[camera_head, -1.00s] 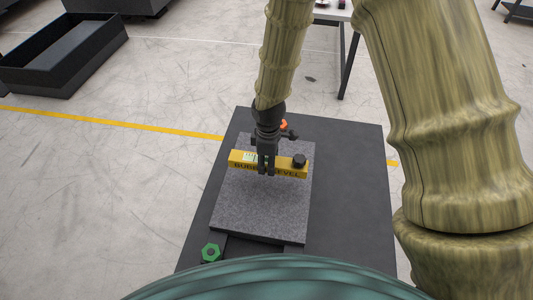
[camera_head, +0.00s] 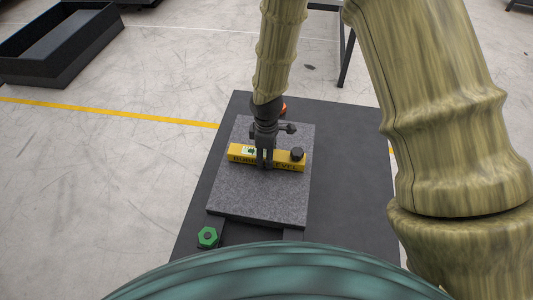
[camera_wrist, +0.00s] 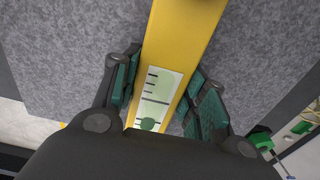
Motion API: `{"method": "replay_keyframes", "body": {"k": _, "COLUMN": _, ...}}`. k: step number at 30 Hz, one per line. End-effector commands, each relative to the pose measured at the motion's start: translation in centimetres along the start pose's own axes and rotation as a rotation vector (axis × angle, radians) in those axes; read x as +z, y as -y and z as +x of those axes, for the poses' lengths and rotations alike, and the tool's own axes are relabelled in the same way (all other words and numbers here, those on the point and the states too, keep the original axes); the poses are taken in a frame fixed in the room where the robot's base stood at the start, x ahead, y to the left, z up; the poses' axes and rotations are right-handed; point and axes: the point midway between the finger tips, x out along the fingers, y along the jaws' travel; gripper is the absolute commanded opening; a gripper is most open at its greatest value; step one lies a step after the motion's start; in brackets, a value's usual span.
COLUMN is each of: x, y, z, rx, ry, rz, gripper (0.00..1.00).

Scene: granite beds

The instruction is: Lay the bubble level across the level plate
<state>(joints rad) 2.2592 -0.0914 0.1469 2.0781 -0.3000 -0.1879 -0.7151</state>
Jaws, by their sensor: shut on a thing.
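The yellow bubble level (camera_head: 286,164) lies crosswise over the grey speckled level plate (camera_head: 255,200) in the head view, nearer its far end. My gripper (camera_head: 265,164) is around the middle of the level, pointing down. In the wrist view, the two green-padded fingers (camera_wrist: 160,95) are on either side of the yellow level (camera_wrist: 186,28), by its white and green vial label. The plate's grey surface (camera_wrist: 75,45) shows behind it. Whether the level touches the plate or is slightly above it cannot be told. The fingers hide part of its lettering.
The plate stands on a dark table (camera_head: 345,190). A green hexagonal piece (camera_head: 207,237) is at the table's near left. An orange-red item (camera_head: 284,110) is partly hidden behind my gripper. A black tray (camera_head: 62,45) is on the floor at upper left.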

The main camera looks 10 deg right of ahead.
Motion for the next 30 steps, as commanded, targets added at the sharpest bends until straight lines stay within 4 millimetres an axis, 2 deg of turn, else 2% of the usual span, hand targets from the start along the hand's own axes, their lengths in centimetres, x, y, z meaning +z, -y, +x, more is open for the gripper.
{"method": "replay_keyframes", "body": {"k": 27, "x": -0.01, "y": 0.0, "z": 0.78, "rx": 0.0, "ry": 0.0, "rz": -0.001, "gripper": 0.05}}
{"method": "replay_keyframes", "body": {"k": 28, "x": -0.01, "y": -0.01, "z": 0.71, "rx": 0.0, "ry": 0.0, "rz": -0.001, "gripper": 0.48}}
{"method": "replay_keyframes", "body": {"k": 30, "x": -0.01, "y": 0.0, "z": 0.71, "rx": 0.0, "ry": 0.0, "rz": -0.001, "gripper": 0.61}}
